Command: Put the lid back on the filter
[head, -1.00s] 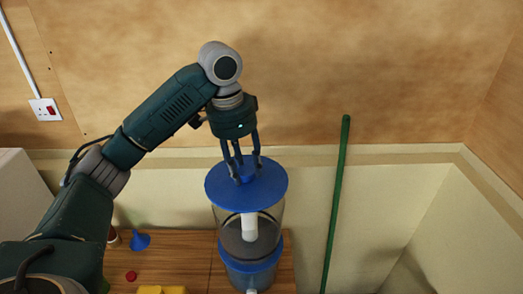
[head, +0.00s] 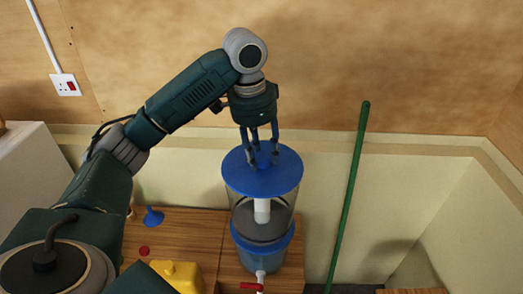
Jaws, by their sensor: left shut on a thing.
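The filter (head: 262,258) stands upright on the wooden worktop. It has a clear upper cylinder with a white tube inside, a blue collar, a bluish lower vessel and a red-handled tap (head: 252,286) at its front. The lid (head: 240,178), a flat blue disc with a knob, is roughly level and centred over the cylinder's top. I cannot tell whether it rests on the rim or hangs just above it. My left gripper (head: 262,158) comes down from above, its fingers shut on the lid's knob. My right gripper is not in view.
A yellow container (head: 180,276), a red cap (head: 143,251) and a blue funnel (head: 153,217) are on the worktop left of the filter. A green pole (head: 348,195) leans on the wall to the right. A wall socket (head: 66,86) is at upper left.

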